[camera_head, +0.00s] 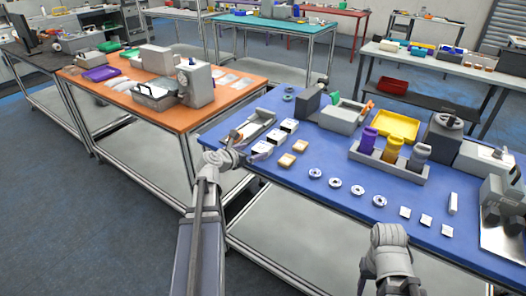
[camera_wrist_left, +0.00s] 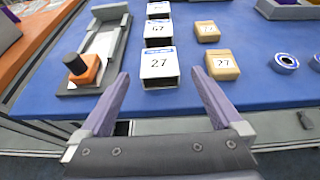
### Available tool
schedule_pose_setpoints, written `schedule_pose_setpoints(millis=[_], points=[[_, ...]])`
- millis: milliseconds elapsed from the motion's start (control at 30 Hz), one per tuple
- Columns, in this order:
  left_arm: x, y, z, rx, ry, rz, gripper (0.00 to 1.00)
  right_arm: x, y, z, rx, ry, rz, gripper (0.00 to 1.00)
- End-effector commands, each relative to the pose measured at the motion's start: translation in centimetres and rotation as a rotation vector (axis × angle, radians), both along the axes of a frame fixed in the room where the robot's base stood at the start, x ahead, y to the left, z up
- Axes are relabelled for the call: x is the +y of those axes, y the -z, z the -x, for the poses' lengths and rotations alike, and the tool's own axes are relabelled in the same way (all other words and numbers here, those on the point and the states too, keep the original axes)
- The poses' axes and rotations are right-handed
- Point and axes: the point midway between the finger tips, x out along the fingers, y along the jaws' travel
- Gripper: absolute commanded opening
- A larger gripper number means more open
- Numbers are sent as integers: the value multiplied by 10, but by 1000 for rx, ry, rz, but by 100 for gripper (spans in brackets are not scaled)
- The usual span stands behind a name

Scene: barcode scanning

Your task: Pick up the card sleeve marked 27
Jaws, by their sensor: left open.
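The card sleeve marked 27 (camera_wrist_left: 159,66) is white with a blue top band and lies on the blue table, nearest the front edge in a row of white sleeves. In the head view this sleeve (camera_head: 262,149) is close by my left gripper, partly hidden. My left gripper (camera_wrist_left: 160,76) is open, with purple fingers on either side of the near end of the sleeve in the picture. Nothing is held between them. A tan block also marked 27 (camera_wrist_left: 222,66) lies right of it. Of my right arm only links show at the bottom of the head view.
A white sleeve marked 67 (camera_wrist_left: 158,33) lies behind, with another tan block (camera_wrist_left: 207,32). A grey tray (camera_wrist_left: 106,45) and an orange block with a black knob (camera_wrist_left: 83,69) stand left. Silver-and-blue rings (camera_head: 336,183) and a bottle rack (camera_head: 388,168) lie right.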

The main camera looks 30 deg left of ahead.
Motion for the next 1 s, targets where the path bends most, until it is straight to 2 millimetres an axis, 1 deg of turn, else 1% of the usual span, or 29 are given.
schedule_pose_setpoints(millis=[33,100,267,367,600,667,900,933,1000], points=[[0,5,-8,0,2,0,100,0,5,0,0,0,0,50],[0,7,-13,1,1,-1,100,0,6,0,0,0,0,50],[-1,6,-14,1,1,-1,100,0,6,0,0,0,0,50],[0,9,-22,1,2,-2,100,0,9,0,0,0,0,50],[-1,22,-54,1,4,-1,100,0,22,0,0,0,0,50],[-2,24,-60,1,3,-2,100,0,24,0,0,0,0,50],[-2,23,-61,1,0,-1,100,0,23,0,0,0,0,50],[-2,23,-61,1,0,-1,98,0,23,0,0,0,0,50],[-2,23,-61,1,0,-1,90,0,23,0,0,0,0,50]])
